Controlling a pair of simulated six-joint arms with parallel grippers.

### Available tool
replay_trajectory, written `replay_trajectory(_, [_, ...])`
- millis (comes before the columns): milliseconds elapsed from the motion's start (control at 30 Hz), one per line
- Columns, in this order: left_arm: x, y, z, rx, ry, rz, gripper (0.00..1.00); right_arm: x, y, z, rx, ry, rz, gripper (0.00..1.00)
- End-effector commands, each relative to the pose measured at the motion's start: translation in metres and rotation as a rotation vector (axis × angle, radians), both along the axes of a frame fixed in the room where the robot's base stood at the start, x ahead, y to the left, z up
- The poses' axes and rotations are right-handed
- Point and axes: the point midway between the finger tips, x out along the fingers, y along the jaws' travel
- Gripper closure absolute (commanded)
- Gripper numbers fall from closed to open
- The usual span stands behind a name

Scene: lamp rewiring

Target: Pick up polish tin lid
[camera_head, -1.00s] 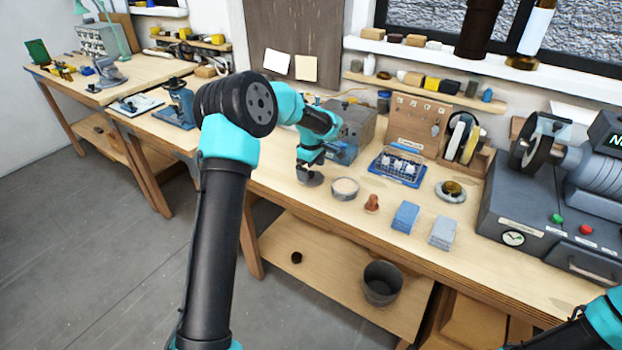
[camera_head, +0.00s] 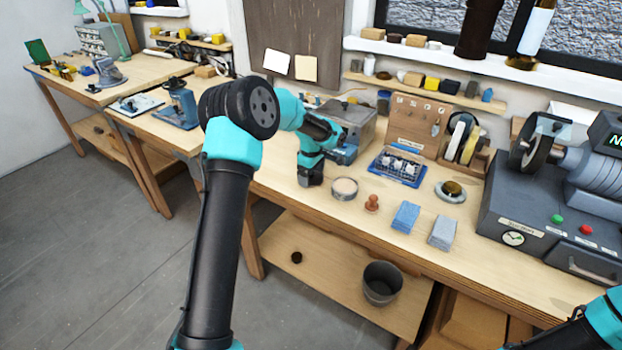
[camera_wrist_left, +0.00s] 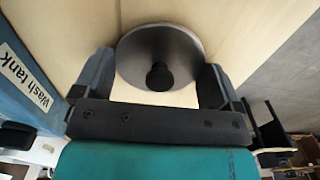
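The polish tin lid (camera_wrist_left: 150,45) is a grey disc with a dark round knob, seen in the left wrist view on the pale bench top. My left gripper (camera_wrist_left: 158,70) is open, with one finger on each side of the lid and the knob between them. A gap shows between the fingers and the knob. In the head view my left gripper (camera_head: 310,182) is low over the bench and hides the lid. The open round tin (camera_head: 345,188) stands just right of it. My right gripper is out of view; only part of that arm shows at the lower right.
A brown knobbed piece (camera_head: 372,203), blue blocks (camera_head: 405,217) and a blue rack (camera_head: 398,167) lie to the right. The bench's front edge is near the gripper.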

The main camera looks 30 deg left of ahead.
Motion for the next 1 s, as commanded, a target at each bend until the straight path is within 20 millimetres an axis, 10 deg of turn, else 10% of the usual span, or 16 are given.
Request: replay_trajectory(1000, [-0.025, -0.015, 0.038, 0.000, 0.002, -0.002, 0.32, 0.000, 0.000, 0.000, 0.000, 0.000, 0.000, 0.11])
